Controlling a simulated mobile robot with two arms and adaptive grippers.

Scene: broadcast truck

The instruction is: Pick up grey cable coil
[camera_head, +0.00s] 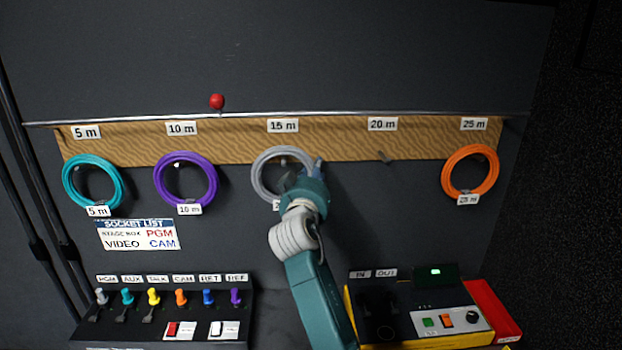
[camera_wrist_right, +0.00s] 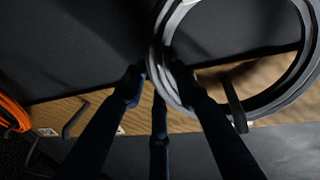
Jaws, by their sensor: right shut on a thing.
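The grey cable coil (camera_head: 258,172) hangs under the 15 m label on the wooden board, around the middle of the head view. My right gripper (camera_head: 306,172) is at the coil's right side, and my arm hides part of its lower right. In the right wrist view the grey coil (camera_wrist_right: 168,45) runs between the fingers of my right gripper (camera_wrist_right: 155,82), which is shut on its rim. A peg (camera_wrist_right: 234,105) shows inside the coil's ring there. My left gripper is in neither view.
Teal (camera_head: 67,183), purple (camera_head: 158,180) and orange (camera_head: 447,178) coils hang on the same board (camera_head: 340,145). The 20 m peg (camera_head: 384,157) is empty. Below stand a socket panel (camera_head: 140,325) at left and a yellow-edged tester box (camera_head: 440,300) at right. A red ball (camera_head: 217,102) sits above the rail.

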